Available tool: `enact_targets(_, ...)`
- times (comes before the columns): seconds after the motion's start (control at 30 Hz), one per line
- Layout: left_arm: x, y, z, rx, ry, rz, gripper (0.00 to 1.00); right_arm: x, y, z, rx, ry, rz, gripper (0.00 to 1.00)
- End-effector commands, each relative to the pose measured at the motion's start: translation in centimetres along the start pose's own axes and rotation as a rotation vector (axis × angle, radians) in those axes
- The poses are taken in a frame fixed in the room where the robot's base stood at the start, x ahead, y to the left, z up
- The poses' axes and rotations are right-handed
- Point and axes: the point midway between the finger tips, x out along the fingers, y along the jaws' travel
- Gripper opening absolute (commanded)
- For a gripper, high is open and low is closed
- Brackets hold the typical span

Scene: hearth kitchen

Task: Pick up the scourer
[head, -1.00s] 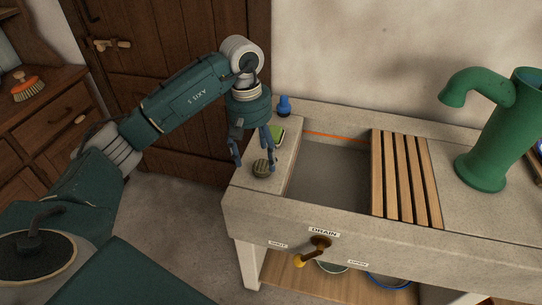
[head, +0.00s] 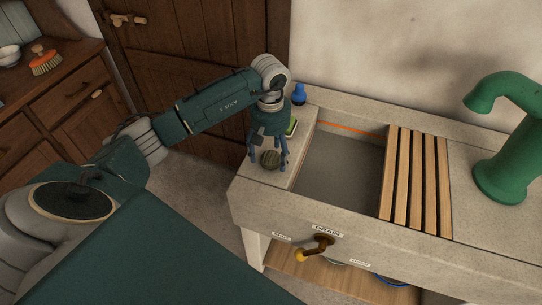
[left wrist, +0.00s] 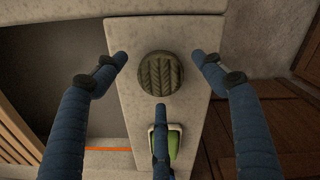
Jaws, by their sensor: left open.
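The scourer (head: 270,159), a round, dark olive pad with a ribbed top, lies flat on the left ledge of the stone sink. It also shows in the left wrist view (left wrist: 161,73). My left gripper (head: 268,164) is above the ledge, pointing down, with its blue fingers spread around the scourer. In the left wrist view two fingers (left wrist: 159,58) are to either side of the pad and a third is below it. The gripper is open, and I see gaps between the fingers and the pad. My right gripper is not in view.
A green sponge in a pale dish (left wrist: 173,143) lies on the same ledge, close to the third finger. A blue bottle (head: 299,94) stands behind it. The sink basin (head: 340,170) is right of the ledge, with a wooden slatted rack (head: 415,180) beyond.

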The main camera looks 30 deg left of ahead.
Motion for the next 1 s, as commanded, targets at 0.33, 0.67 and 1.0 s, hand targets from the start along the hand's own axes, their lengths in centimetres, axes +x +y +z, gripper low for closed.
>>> enact_targets(0.33, 1.9, 0.0, -0.1, -0.001, 0.002, 0.002, 0.7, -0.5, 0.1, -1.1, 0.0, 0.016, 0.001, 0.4)
enact_targets(0.67, 1.8, 0.0, -0.1, -0.001, 0.002, 0.002, 0.29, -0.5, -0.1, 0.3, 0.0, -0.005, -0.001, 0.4)
enact_targets(1.0, 1.7, 0.0, -0.1, -0.001, 0.002, 0.002, 0.29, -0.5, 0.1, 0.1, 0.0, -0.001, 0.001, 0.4)
